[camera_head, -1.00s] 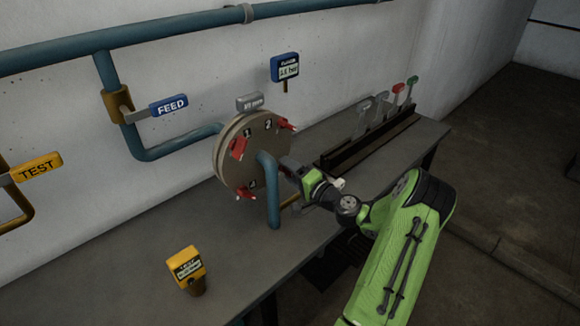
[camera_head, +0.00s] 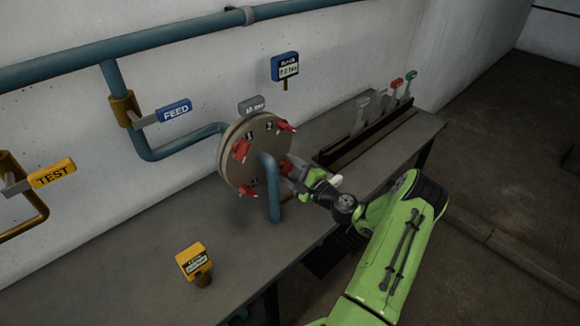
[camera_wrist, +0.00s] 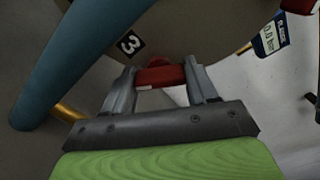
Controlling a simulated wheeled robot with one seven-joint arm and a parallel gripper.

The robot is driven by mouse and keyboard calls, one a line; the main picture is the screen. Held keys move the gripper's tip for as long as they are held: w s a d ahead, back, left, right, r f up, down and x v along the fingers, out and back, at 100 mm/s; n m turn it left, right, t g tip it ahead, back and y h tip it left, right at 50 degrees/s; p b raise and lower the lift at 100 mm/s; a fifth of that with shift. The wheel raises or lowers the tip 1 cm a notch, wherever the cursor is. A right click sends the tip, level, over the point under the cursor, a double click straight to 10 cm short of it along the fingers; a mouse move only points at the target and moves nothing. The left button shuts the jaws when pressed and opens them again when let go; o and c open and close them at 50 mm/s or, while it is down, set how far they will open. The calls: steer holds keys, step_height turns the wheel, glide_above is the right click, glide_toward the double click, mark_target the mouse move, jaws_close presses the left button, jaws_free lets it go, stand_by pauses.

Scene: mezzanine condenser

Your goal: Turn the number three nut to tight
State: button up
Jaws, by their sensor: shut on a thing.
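The round flange (camera_head: 238,172) stands on the bench with red nuts around its rim. The number one nut (camera_head: 241,150), number two nut (camera_head: 286,126) and number four nut (camera_head: 249,191) show in the head view. The number three nut (camera_wrist: 160,77) is red and sits beside the "3" label (camera_wrist: 130,42) in the wrist view. My gripper (camera_wrist: 160,82) has one finger on each side of this nut and is shut on it. In the head view my gripper (camera_head: 292,172) is at the flange's right edge and mostly covers the nut.
A blue pipe (camera_head: 272,190) bends down in front of the flange, just left of my gripper. A blue gauge (camera_head: 285,67) is behind, reading about 0.0 bar in the wrist view. A yellow gauge (camera_head: 193,261) stands front left. A lever rack (camera_head: 368,138) is at right.

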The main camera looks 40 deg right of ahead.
steer(key=shift+f, duration=0.1)
stand_by(0.5)
steer(key=o, duration=1.1)
steer(key=shift+c, duration=0.2)
steer(key=s, duration=1.5)
steer(key=shift+s+d, duration=0.2)
steer(key=shift+s, duration=0.2)
